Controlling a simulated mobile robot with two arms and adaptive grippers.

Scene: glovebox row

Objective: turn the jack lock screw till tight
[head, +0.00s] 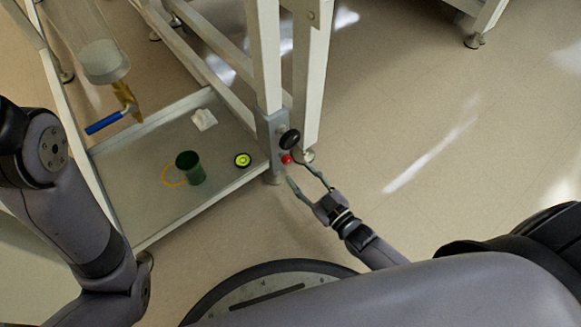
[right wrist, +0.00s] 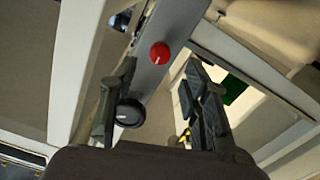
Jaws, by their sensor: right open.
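A grey bracket (head: 268,132) on the white frame leg carries a round black knob (head: 290,139) and a smaller red knob (head: 286,159) just below it. I cannot tell for sure which of them is the jack lock screw. My right gripper (head: 300,171) is open and empty, its fingers pointing at the bracket close to the red knob. In the right wrist view the red knob (right wrist: 160,53) shows between and just beyond the two fingertips (right wrist: 160,70). The black knob (right wrist: 129,112) shows beside the left finger. My left gripper is out of view.
A low shelf tray (head: 145,206) holds a dark green cup (head: 190,167), a yellow-green round piece (head: 243,160), a white crumpled piece (head: 204,119) and a yellow loop (head: 170,178). A blue-handled valve (head: 104,123) hangs above it. The floor right of the leg is clear.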

